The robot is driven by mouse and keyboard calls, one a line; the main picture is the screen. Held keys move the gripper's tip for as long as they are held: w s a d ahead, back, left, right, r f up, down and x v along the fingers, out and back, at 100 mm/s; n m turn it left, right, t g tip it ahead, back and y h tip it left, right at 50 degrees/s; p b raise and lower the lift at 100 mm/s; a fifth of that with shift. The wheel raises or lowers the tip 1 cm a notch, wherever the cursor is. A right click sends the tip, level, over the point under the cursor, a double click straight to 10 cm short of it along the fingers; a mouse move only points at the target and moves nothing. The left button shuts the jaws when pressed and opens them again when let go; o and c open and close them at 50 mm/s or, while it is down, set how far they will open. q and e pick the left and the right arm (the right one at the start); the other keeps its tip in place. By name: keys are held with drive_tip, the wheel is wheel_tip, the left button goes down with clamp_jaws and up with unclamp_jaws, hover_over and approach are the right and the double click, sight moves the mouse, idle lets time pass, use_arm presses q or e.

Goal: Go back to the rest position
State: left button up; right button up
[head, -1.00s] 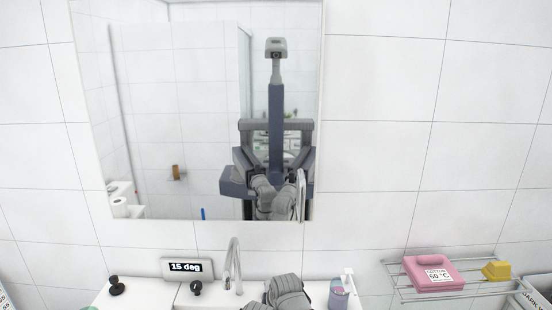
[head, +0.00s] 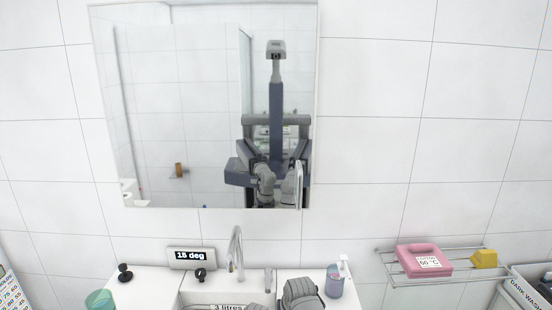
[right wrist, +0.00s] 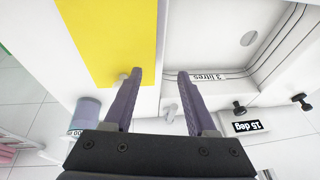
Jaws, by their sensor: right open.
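My right gripper (right wrist: 160,75) is open in the right wrist view, with nothing between its two fingers. It is over the front of the washbasin (right wrist: 225,20), between the basin's inside and a yellow panel (right wrist: 110,35). In the head view, a grey link of my arm shows at the bottom, over the right part of the basin; no gripper fingers show there. My left gripper is not clearly seen. The mirror (head: 180,110) reflects my column, head and both folded arms, too small to judge the jaws.
On the basin stand a tap (head: 235,250), a "15 deg" display (head: 187,257), black knobs (head: 125,273) and a purple dispenser (head: 334,284). A green cup (head: 99,299) is at left. A wire rack (head: 400,273) at right holds a pink pack (head: 424,258) and yellow block (head: 484,259).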

drive_tip(key=s+d+f+g+h, duration=0.1)
drive_tip(key=s+d+g, duration=0.2)
drive_tip(key=s+d, duration=0.9)
drive_tip(key=s+a+n+g+h, duration=0.1)
drive_tip(key=s+a+n, duration=0.3)
drive_tip(key=a, duration=0.4)
drive_tip(key=shift+a+h, duration=0.3)
drive_tip(key=shift+a, duration=0.1)
idle(1.5)
